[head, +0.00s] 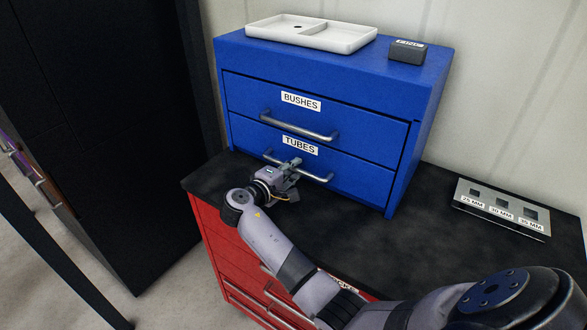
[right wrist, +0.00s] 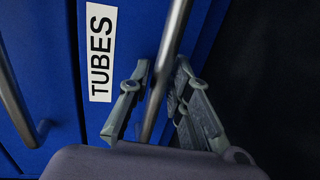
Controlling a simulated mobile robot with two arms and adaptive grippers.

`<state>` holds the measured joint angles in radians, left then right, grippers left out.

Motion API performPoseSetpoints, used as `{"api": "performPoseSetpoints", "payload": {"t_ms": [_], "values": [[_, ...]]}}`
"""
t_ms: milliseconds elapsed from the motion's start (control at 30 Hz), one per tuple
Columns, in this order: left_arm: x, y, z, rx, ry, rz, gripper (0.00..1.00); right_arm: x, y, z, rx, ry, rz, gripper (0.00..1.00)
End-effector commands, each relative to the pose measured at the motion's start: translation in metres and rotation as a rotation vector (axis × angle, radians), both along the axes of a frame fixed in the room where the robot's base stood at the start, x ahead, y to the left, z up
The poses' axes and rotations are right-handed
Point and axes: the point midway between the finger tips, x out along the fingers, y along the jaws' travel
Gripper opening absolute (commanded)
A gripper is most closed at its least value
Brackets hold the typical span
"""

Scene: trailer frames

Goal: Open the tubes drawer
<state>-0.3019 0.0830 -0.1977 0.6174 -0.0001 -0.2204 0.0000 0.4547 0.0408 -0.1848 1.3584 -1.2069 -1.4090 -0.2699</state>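The tubes drawer (head: 338,172) is the lower drawer of a blue cabinet and sits flush with its front. Its white TUBES label also shows in the right wrist view (right wrist: 101,52). A curved metal handle (head: 318,178) runs across the drawer; in the right wrist view the handle (right wrist: 172,35) passes between my fingers. My right gripper (head: 288,166) is at the middle of this handle. Its fingers (right wrist: 162,85) stand on either side of the bar, with a small gap visible, so it looks open. Palm-side contact is hidden. My left gripper is not in view.
The bushes drawer (head: 350,118) above is closed. A white tray (head: 340,47) and a dark box (head: 407,52) sit on the cabinet. The black worktop (head: 400,240) is clear in front, with a size plate (head: 500,211) at right. Red drawers (head: 220,250) are below.

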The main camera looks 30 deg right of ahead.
Motion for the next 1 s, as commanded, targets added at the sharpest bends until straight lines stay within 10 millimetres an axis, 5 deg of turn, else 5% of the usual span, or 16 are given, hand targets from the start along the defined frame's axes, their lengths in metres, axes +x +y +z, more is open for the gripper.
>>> {"api": "performPoseSetpoints", "payload": {"t_ms": [233, 1000], "values": [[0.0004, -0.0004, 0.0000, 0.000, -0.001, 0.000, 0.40, -0.0001, -0.0001, -0.0001, 0.000, 0.000, 0.000, 0.00], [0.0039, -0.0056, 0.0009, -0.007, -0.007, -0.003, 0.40, -0.0012, 0.0027, -0.0008, 0.001, 0.002, 0.000, 0.00]]}}
